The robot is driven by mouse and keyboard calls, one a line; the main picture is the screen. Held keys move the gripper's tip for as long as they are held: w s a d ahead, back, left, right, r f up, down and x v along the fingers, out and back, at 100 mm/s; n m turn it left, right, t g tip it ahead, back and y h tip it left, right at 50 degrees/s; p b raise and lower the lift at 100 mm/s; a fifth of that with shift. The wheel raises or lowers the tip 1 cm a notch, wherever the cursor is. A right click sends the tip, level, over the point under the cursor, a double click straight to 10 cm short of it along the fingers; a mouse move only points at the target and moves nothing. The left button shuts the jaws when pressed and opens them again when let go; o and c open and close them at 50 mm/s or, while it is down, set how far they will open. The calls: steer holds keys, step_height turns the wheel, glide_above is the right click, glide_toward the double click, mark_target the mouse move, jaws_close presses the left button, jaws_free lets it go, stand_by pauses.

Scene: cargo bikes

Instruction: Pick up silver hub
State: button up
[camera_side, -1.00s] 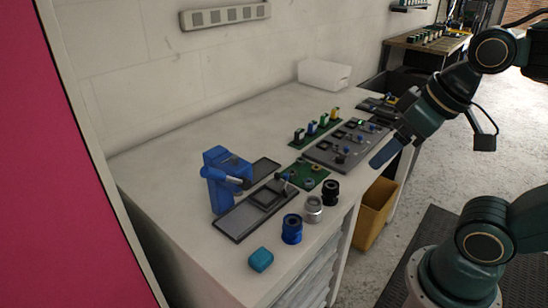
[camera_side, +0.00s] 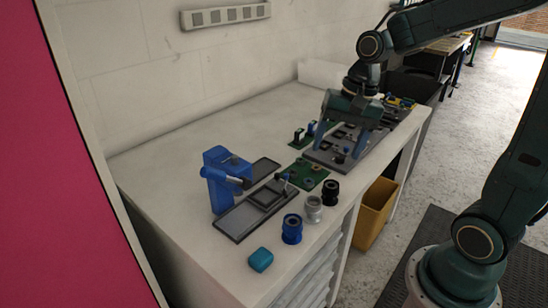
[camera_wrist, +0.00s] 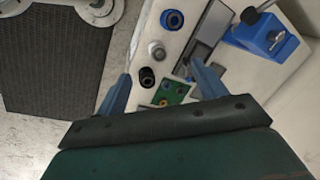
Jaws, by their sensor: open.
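The silver hub (camera_side: 313,209) stands upright on the white bench near its front edge, between a blue hub (camera_side: 292,229) on its left and a black hub (camera_side: 330,192) on its right. In the wrist view the silver hub (camera_wrist: 157,50) lies ahead of my gripper, beyond the black hub (camera_wrist: 147,77), with the blue hub (camera_wrist: 172,20) farther on. My gripper (camera_side: 343,138) points down above the grey tray, to the right of and behind the hubs. Its two blue fingers are wide apart with nothing between them, and it is apart from the silver hub.
A blue press (camera_side: 222,180) with a dark plate stands left of the hubs. A green board (camera_side: 306,172) lies behind them, close to the grey tray (camera_side: 322,157). A teal block (camera_side: 261,260) sits at the front. A yellow bin (camera_side: 376,212) stands below the bench edge.

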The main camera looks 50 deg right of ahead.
mark_target(313, 202)
steer(key=w+d+f+m+g+y, duration=0.1)
steer(key=w+d+f+m+y, duration=0.1)
steer(key=w+d+f+m, duration=0.3)
steer(key=shift+w+d+f+m+g+y, duration=0.15)
steer(key=shift+d+f+m+g+y, duration=0.3)
steer(key=shift+f+m, duration=1.4)
steer(key=shift+f+n, duration=0.55)
steer(key=shift+x, duration=4.3)
steer(key=shift+x, duration=2.6)
steer(key=shift+d, duration=0.1)
steer(key=c, duration=1.1)
